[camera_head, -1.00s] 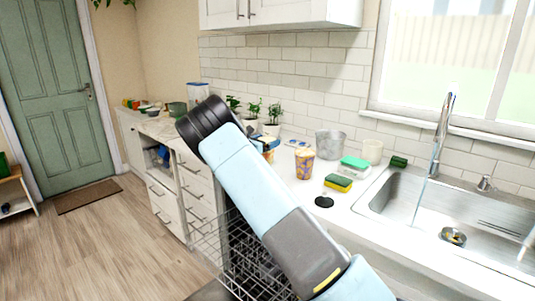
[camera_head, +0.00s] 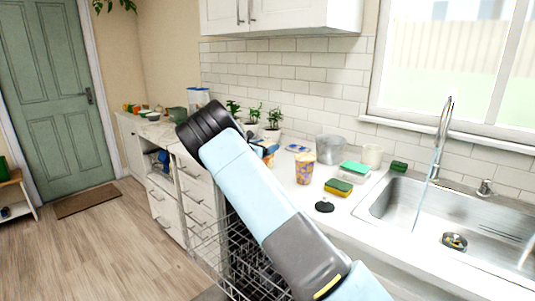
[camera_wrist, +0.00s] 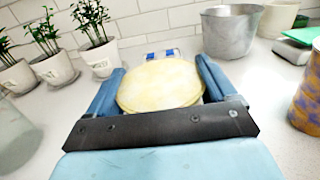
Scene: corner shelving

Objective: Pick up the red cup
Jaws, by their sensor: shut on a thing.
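No cup that is plainly red shows in either view. In the wrist view, my gripper (camera_wrist: 160,78) is shut on a round, pale yellow-topped thing (camera_wrist: 160,84) between its two blue fingers. Its sides are mostly hidden, so I cannot tell whether it is a cup. In the head view, my arm covers most of the gripper, and a small orange-brown part (camera_head: 269,159) shows by the blue fingers over the counter. An orange and purple patterned cup (camera_head: 305,167) stands upright to the right, apart from the gripper; its edge also shows in the wrist view (camera_wrist: 308,95).
Potted plants (camera_head: 273,133) stand along the wall, left of a metal pot (camera_head: 329,149). A sponge (camera_head: 338,187), a green-lidded box (camera_head: 355,168) and a black stopper (camera_head: 324,206) lie left of the sink (camera_head: 400,205). An open dishwasher rack (camera_head: 235,255) is below the counter.

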